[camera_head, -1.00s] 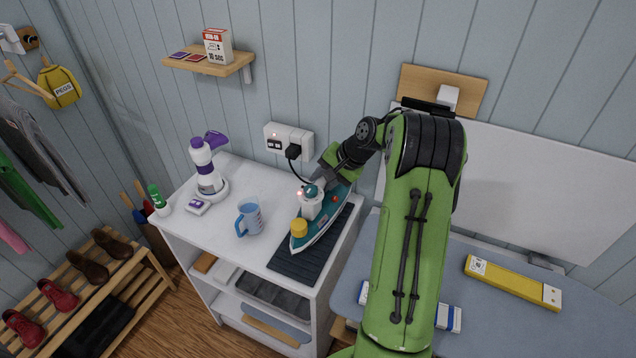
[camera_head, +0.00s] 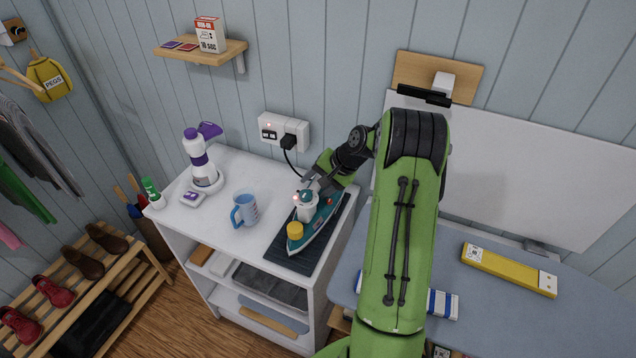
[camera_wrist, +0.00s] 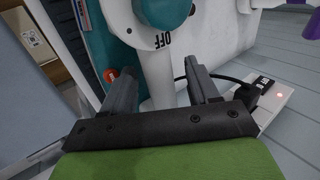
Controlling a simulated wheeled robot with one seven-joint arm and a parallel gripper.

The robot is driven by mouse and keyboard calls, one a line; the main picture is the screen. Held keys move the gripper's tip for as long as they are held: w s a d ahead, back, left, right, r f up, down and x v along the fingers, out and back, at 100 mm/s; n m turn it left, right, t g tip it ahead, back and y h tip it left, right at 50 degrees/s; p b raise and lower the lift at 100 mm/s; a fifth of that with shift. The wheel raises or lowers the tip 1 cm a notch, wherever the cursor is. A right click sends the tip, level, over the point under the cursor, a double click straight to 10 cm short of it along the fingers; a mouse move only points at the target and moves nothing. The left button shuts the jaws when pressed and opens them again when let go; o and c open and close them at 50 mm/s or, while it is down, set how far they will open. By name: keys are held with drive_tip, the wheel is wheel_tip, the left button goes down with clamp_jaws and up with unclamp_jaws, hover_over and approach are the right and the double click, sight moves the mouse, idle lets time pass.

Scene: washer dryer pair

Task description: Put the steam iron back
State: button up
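The steam iron (camera_head: 323,232) is teal and white with a yellow cap at its front. It lies on a dark ribbed mat (camera_head: 287,252) on the white cabinet top. My gripper (camera_head: 313,184) is at the rear upper part of the iron. In the wrist view, my gripper (camera_wrist: 158,88) has its two fingers apart, with a white upright part of the iron between them. I cannot tell whether either finger touches it. The white dial (camera_wrist: 160,35) marked OFF is just beyond the fingers. The iron's black plug (camera_head: 289,141) is in the wall socket (camera_head: 269,128).
A blue mug (camera_head: 245,209) stands left of the mat, and a white and purple steamer (camera_head: 199,160) farther left. A wall shelf (camera_head: 205,54) hangs above. To the right is a blue-grey ironing board (camera_head: 520,322) with a yellow level (camera_head: 508,269).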

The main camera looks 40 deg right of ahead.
drive_tip(key=shift+r, duration=0.2)
drive_tip(key=p+v, duration=0.2)
drive_tip(key=v, duration=1)
drive_tip(key=s+a+r+n+h, duration=0.1)
drive_tip(key=s+a+r+n, duration=0.15)
drive_tip(key=a, duration=0.35)
drive_tip(key=s+a+r+n+g+h, duration=0.1)
drive_tip(key=a+r, duration=0.3)
drive_tip(key=a, duration=0.2)
drive_tip(key=s+a+r+n, duration=0.1)
drive_tip(key=a+r+n, duration=0.15)
drive_tip(key=a, duration=0.35)
drive_tip(key=s+a+n, duration=0.2)
drive_tip(key=s+a, duration=0.1)
drive_tip(key=s, duration=0.5)
drive_tip(key=s+a+n+h, duration=0.1)
drive_tip(key=s+a+n, duration=0.2)
drive_tip(key=s, duration=0.6)
drive_tip(key=shift+s+a+r+n+t+h, duration=0.2)
drive_tip(key=shift+s+a+n+t+h, duration=0.15)
drive_tip(key=shift+a, duration=0.5)
